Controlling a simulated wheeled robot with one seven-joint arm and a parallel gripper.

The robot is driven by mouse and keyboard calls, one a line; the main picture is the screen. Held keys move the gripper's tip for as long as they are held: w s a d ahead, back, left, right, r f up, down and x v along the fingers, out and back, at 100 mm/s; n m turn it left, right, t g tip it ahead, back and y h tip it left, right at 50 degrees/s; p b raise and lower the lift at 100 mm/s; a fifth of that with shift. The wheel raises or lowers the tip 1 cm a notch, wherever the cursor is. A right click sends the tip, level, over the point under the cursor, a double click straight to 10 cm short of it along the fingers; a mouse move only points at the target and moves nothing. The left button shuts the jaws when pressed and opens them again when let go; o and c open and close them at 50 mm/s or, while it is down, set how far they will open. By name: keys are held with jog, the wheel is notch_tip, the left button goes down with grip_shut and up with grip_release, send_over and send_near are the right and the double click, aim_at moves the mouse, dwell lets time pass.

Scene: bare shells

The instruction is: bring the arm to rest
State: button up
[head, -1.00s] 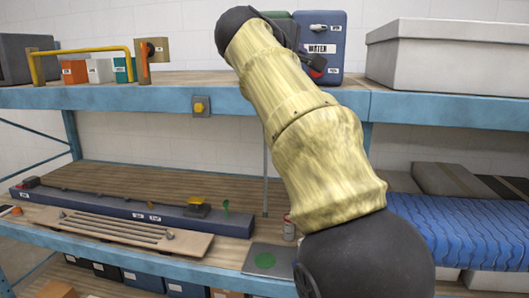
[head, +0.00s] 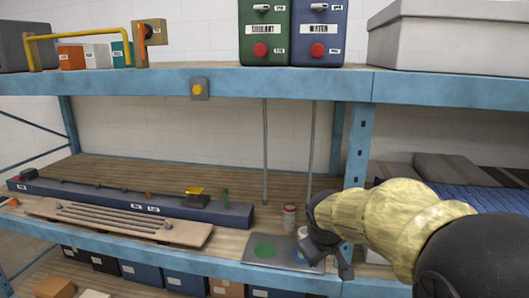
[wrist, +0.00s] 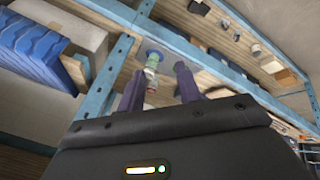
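My gripper (head: 330,262) hangs at the right end of the lower shelf, in front of a shelf post. In the wrist view its two dark fingers (wrist: 158,88) are spread apart. A small clear and green container (wrist: 152,72) shows between and beyond them, with gaps on both sides, seemingly on a blue spot (wrist: 153,53). In the head view the gripper partly hides that area.
A grey plate with a green spot (head: 264,251) lies beside the gripper, with a small can (head: 290,217) behind it. Coolant (head: 264,32) and water (head: 318,32) dispensers stand above. Blue shelf edges and a post (head: 357,145) are close. A long dark tray (head: 130,202) lies left.

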jog(key=s+d+f+m+g+y+b, duration=0.1)
jog(key=s+f+m, duration=0.5)
jog(key=s+f, duration=0.9)
jog(key=shift+s+d+g+b, duration=0.2)
jog(key=shift+s+g+b, duration=0.35)
jog(key=shift+g, duration=0.35)
